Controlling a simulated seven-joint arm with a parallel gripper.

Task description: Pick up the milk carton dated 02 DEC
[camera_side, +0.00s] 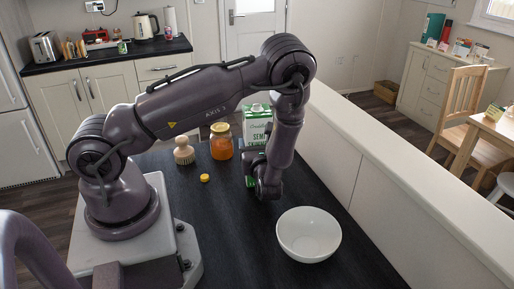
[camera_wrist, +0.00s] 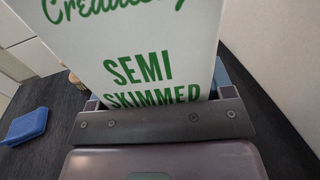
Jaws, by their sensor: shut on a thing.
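A white milk carton with a green top (camera_side: 257,111) stands upright on the dark counter, partly hidden behind my arm in the side view. In the wrist view, the white carton (camera_wrist: 145,45) fills the upper middle, with green "SEMI SKIMMED" lettering. No date can be read on it in either view. My gripper (camera_side: 258,179) is low at the carton, and in the wrist view my gripper (camera_wrist: 155,92) is shut on it. The fingertips are mostly hidden by the carton and the wrist. I cannot tell whether the carton touches the counter.
A white bowl (camera_side: 308,236) stands to the right in front of my gripper. An amber jar (camera_side: 221,146), a wooden brush (camera_side: 184,153) and a yellow cap (camera_side: 205,178) are to the left. A blue item (camera_wrist: 25,126) lies left in the wrist view. A pale ledge (camera_side: 400,190) borders the counter's right.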

